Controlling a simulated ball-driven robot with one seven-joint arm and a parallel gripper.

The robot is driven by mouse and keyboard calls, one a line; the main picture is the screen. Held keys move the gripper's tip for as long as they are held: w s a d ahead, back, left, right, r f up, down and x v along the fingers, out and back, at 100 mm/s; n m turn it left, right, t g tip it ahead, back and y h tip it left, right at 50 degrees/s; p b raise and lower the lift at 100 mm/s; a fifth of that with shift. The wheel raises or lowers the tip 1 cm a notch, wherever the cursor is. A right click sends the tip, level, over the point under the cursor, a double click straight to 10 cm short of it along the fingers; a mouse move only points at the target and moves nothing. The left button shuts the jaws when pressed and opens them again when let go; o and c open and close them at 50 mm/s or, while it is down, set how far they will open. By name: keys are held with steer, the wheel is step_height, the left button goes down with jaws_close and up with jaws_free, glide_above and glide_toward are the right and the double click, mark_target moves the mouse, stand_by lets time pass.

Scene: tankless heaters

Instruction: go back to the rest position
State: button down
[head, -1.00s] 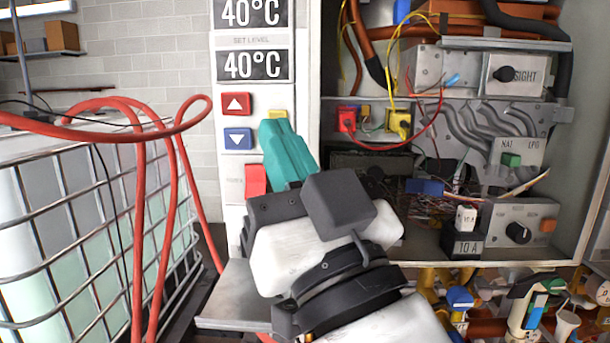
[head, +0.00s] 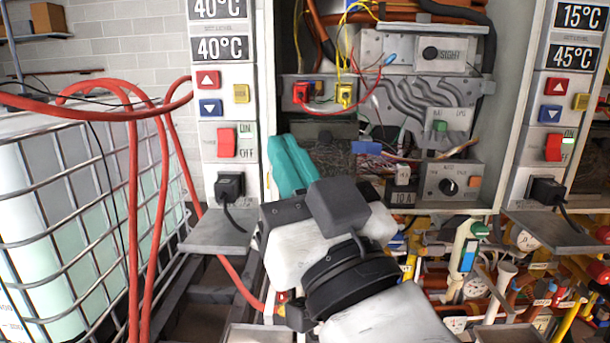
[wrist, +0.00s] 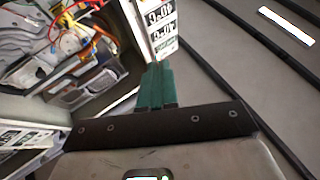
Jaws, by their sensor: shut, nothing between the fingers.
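My gripper (head: 290,160) has teal fingers that are closed together with nothing between them. In the head view it stands in front of the left edge of the open heater cabinet (head: 487,130), just right of the left control panel (head: 226,180). My arm hides the lower left of the cabinet. In the wrist view the shut fingers (wrist: 155,85) point toward the cabinet's side panel with its displays (wrist: 162,30). Whether the fingertips touch anything cannot be told, but they look free.
A caged white tank (head: 60,230) with red hoses (head: 135,200) stands at the left. A small metal shelf (head: 218,232) juts out under the left panel. A second control panel (head: 560,110) is at the right. Pipes and valves (head: 500,270) crowd below the cabinet.

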steer(key=w+d+f+m+g+h, duration=0.1)
steer(key=d+f+g+h, duration=0.3)
steer(key=f, duration=0.7)
steer(key=w+d+f+m+g+h, duration=0.1)
steer(key=d+f, duration=0.5)
steer(key=f, duration=0.4)
steer(key=d+f+m+g+h, duration=0.1)
steer(key=d+f+g+h, duration=0.3)
steer(key=f, duration=0.7)
steer(key=s+d+f+m+g+h, duration=0.1)
steer(key=s+d+f+g, duration=0.2)
steer(key=s+d+f, duration=0.4)
steer(key=s+d+f+m+g+h, duration=0.1)
steer(key=s+d+f+g, duration=0.3)
steer(key=f, duration=0.6)
steer(key=s+d+f+g, duration=0.2)
steer(key=s+f, duration=0.1)
steer(key=s, duration=0.4)
steer(key=s+d+f+m+g, duration=0.1)
steer(key=s+f, duration=0.3)
steer(key=s, duration=0.4)
steer(key=shift+d+f+g, duration=0.3)
steer(key=shift+d+g, duration=0.05)
steer(key=shift+g, duration=0.05)
